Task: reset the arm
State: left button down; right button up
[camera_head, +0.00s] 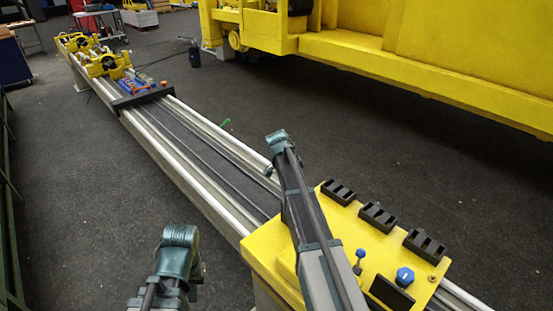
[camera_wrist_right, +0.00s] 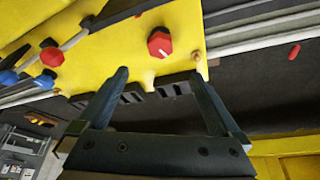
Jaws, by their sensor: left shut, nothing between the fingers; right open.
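A yellow control panel (camera_head: 265,245) sits on the near end of the long rail bench. It carries a blue knob (camera_head: 405,276), a small blue lever (camera_head: 359,258) and black blocks. My left gripper (camera_head: 180,265) is low at the left of the head view, left of the panel, shut and empty; its fingers are hard to make out. My right arm crosses over the panel; its gripper is not clear there. In the right wrist view, my right gripper (camera_wrist_right: 160,75) is open and empty beside the panel. A red knob with a white mark (camera_wrist_right: 160,42) shows beyond its fingertips.
Another red knob (camera_wrist_right: 51,56) is on the panel. The rail bench (camera_head: 200,145) runs to the far left, with yellow clamp-like parts (camera_head: 108,64) at its far end. A large yellow machine (camera_head: 450,40) stands along the right. Dark floor lies open between bench and machine.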

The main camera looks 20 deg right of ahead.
jog(key=s+a+f+n+y+b, duration=0.1)
jog(key=s+a+f+n+b, duration=0.3)
jog(key=s+a+n, duration=0.3)
jog(key=s+a+f+n+y+b, duration=0.1)
jog(key=s+a+f+n+b, duration=0.3)
jog(key=s+a+n, duration=0.4)
jog(key=s+a+f+n+y+b, duration=0.1)
jog(key=s+a+f+n+b, duration=0.2)
jog(key=s+a, duration=0.9)
jog(key=a+f+n, duration=0.2)
jog(key=a+n, duration=0.2)
jog(key=shift+s+f+b, duration=0.15)
jog(key=shift+s+b, duration=0.2)
jog(key=shift+b, duration=0.05)
